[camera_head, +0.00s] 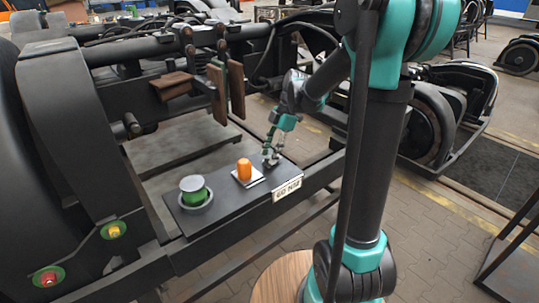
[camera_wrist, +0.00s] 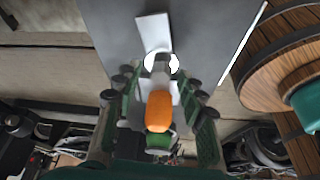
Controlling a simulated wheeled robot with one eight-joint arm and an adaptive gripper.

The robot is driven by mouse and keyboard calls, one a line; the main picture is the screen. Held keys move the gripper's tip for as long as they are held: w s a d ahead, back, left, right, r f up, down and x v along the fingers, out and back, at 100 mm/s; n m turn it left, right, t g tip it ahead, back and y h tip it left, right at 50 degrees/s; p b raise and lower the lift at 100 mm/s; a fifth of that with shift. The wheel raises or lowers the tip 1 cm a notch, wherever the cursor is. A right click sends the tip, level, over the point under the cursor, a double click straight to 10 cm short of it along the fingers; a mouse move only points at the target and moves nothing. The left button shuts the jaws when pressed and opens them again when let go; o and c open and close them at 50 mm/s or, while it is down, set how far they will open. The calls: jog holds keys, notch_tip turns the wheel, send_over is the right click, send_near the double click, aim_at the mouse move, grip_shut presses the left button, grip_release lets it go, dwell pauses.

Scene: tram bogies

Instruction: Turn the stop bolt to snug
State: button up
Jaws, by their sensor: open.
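My gripper (camera_head: 272,148) points down over the right end of a dark plate (camera_head: 222,205) on the bogie frame. In the wrist view its open fingers (camera_wrist: 160,85) stand on either side of a small grey bolt-like part (camera_wrist: 161,68) with a bright white disc around it. I take this part to be the stop bolt; in the head view the fingers largely hide it. I cannot tell whether the fingers touch it. An upright orange cylinder (camera_head: 244,169) stands on a pale square base just left of the gripper.
A green-sided round part with a grey top (camera_head: 193,189) sits at the plate's left end. A white lettered sign (camera_head: 287,188) is on the frame's front edge. Brown hanging blocks (camera_head: 226,90) stand behind the plate. A large dark wheel (camera_head: 60,190) is at the left.

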jog(key=shift+s+a+f, duration=0.1)
jog(key=shift+a+f, duration=0.05)
jog(key=shift+f, duration=0.25)
grip_shut()
